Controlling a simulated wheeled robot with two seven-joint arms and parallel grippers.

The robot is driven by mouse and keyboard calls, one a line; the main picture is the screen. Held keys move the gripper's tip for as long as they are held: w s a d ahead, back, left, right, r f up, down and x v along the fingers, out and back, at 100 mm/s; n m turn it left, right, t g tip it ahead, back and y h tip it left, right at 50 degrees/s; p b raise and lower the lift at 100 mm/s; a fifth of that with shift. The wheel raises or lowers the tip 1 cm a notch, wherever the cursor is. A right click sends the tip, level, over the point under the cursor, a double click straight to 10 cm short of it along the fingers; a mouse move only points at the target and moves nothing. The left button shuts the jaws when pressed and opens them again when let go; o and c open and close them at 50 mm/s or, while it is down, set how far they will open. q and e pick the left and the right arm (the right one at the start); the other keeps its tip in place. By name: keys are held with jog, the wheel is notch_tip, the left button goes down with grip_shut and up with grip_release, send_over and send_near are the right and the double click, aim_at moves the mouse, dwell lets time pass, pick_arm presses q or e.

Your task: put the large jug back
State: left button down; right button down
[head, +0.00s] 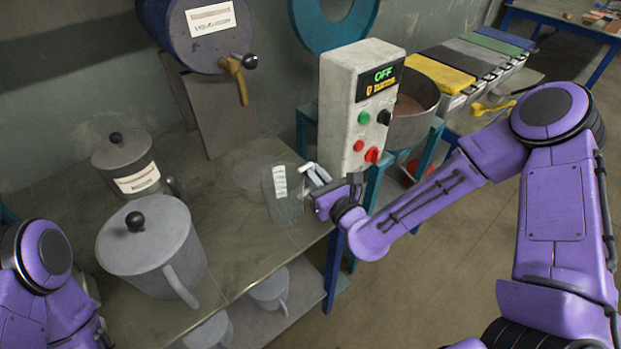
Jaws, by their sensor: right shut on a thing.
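A clear, see-through jug (283,205) with a white graduated strip shows at the right end of the grey bench, near its front edge. Its outline is faint, and I cannot tell whether its base touches the bench. My right gripper (314,176) is at the jug's right side and is shut on it, seemingly at the handle. The fingertips are partly hidden. Only links of my left arm show at the lower left, and its gripper is out of view.
Two lidded grey pots, a large one (155,250) and a labelled one (125,165), stand on the bench (235,240) at left. A drum with a tap (235,75) hangs above. A control box (358,100) and metal pan (420,100) stand right. Grey vessels sit on the lower shelf.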

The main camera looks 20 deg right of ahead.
jog(key=shift+s+d+r, duration=0.1)
jog(key=shift+s+r, duration=0.05)
jog(key=shift+s, duration=0.15)
jog(key=shift+s+d, duration=0.1)
jog(key=c, duration=1.2)
grip_release()
jog(key=shift+w+f, duration=0.3)
jog(key=shift+s+r, duration=0.1)
jog(key=shift+r, duration=0.05)
jog(key=shift+r, duration=0.3)
jog(key=s, duration=0.1)
jog(key=s+b, duration=0.1)
jog(key=s, duration=0.2)
jog(key=shift+s+d+f, duration=0.35)
jog(key=shift+d, duration=0.05)
jog(key=s+p, duration=0.2)
jog(key=s+d+p, duration=0.1)
jog(key=s+p, duration=0.3)
jog(key=s, duration=0.1)
jog(key=shift+s+d+r, duration=0.1)
jog(key=shift+d+r, duration=0.05)
